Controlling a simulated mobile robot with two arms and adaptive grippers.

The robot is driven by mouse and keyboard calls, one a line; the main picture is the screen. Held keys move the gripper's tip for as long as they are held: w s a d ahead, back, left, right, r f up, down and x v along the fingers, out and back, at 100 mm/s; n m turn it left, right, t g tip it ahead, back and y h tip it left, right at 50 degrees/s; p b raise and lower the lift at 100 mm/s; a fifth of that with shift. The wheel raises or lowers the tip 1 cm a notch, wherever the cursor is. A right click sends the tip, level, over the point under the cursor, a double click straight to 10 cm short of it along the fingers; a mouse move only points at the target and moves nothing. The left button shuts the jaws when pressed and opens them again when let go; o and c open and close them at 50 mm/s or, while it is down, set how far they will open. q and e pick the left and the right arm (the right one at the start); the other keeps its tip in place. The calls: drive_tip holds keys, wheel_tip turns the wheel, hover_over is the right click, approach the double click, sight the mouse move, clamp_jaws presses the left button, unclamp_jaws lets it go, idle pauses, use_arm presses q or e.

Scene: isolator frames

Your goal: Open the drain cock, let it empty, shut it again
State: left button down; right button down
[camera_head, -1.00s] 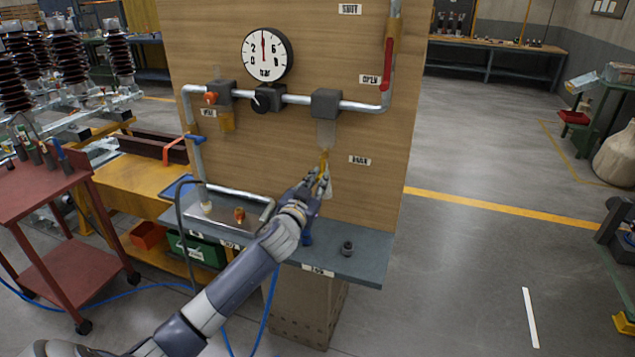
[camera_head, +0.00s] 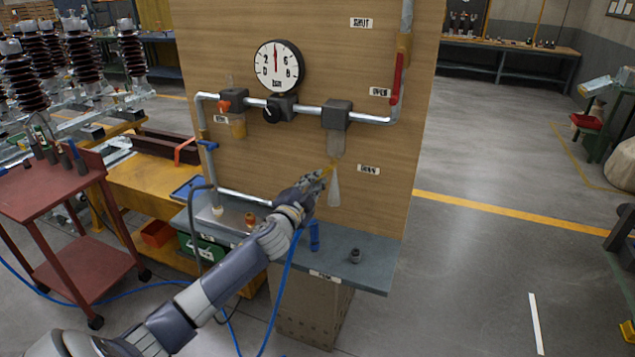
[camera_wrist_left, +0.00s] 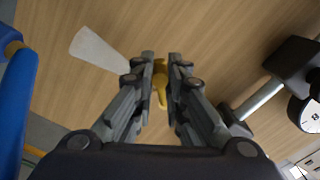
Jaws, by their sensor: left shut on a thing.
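The drain cock (camera_head: 331,167) is a small yellow piece under the clear bowl (camera_head: 336,145) of the right-hand block on the board. My left gripper (camera_head: 322,178) reaches up to it from below left and is shut on it. In the left wrist view the yellow cock (camera_wrist_left: 160,88) sits between my two fingers (camera_wrist_left: 157,62). A pale, translucent cone (camera_head: 334,191) hangs below the cock, beside my fingertips; it also shows in the left wrist view (camera_wrist_left: 97,50). I cannot tell the cock's exact turn. My right gripper is not in view.
A round gauge (camera_head: 280,67) has its needle pointing up. A red lever (camera_head: 397,78) lies along the pipe at right, near "OPEN". A metal tray (camera_head: 235,213), a blue item (camera_head: 314,237) and a dark fitting (camera_head: 355,256) stand on the bench (camera_head: 375,276).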

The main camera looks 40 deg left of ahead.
use_arm(q)
drive_tip(key=shift+s+a+r+m+p, duration=0.15)
drive_tip(key=shift+r+m+p, duration=0.45)
drive_tip(key=shift+m, duration=0.8)
drive_tip(key=shift+w+a+r+m+p, duration=0.1)
drive_tip(key=shift+a+r+m+p, duration=0.35)
drive_tip(key=shift+m, duration=0.95)
drive_tip(key=shift+s+a+r+m+p, duration=0.1)
drive_tip(key=shift+r+m+p, duration=0.65)
drive_tip(key=shift+m, duration=0.65)
drive_tip(key=shift+f, duration=0.1)
drive_tip(key=c, duration=1.6)
unclamp_jaws()
drive_tip(key=shift+o, duration=0.2)
drive_tip(key=shift+s+d, duration=0.1)
drive_tip(key=v, duration=1.1)
drive_tip(key=shift+s, duration=0.4)
